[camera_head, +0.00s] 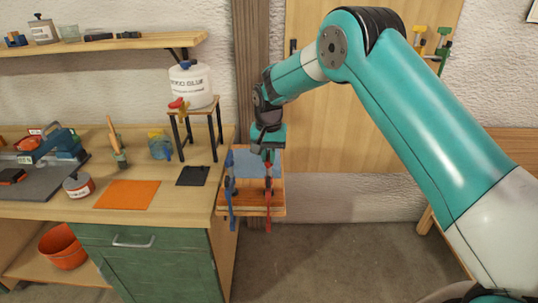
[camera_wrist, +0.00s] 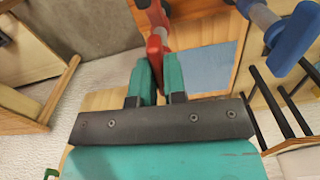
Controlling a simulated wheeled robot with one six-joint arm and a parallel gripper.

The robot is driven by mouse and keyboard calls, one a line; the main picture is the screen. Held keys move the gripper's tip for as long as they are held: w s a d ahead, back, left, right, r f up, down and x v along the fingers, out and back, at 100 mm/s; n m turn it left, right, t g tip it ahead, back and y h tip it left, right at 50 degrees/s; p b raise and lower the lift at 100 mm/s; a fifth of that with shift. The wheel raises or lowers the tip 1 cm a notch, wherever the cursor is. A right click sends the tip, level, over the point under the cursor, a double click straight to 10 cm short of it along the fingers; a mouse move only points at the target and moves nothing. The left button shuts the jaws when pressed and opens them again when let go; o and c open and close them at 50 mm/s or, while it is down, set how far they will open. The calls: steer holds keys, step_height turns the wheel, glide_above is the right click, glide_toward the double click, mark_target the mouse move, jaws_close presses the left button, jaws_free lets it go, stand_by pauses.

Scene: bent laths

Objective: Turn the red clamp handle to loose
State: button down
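The red clamp (camera_head: 268,190) hangs upright at the right part of a small wooden shelf beside the bench. In the wrist view its red handle (camera_wrist: 155,47) reaches down between the teal fingertips. My gripper (camera_head: 268,152) points down over the red clamp. In the wrist view my gripper (camera_wrist: 160,72) has its fingers close together, one on each side of the handle, with little gap showing. The lower end of the handle is partly hidden by the fingers.
A blue clamp (camera_head: 231,195) stands just left of the red one, its handle (camera_wrist: 295,38) near in the wrist view. A blue-grey panel (camera_head: 248,163) lies between them. A stool with a glue jug (camera_head: 192,86) stands left.

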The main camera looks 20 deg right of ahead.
steer(key=shift+n, duration=0.3)
steer(key=n+b, duration=0.1)
steer(key=n, duration=0.3)
steer(key=shift+f, duration=0.1)
steer(key=n+b, duration=0.1)
steer(key=n, duration=0.4)
steer(key=shift+s+f+n, duration=0.1)
steer(key=shift+n, duration=0.3)
steer(key=n, duration=0.6)
steer(key=shift+n, duration=1.2)
steer(key=shift+r, duration=0.2)
steer(key=c, duration=1.2)
jaws_free()
steer(key=shift+o, duration=0.2)
steer(key=shift+r, duration=0.1)
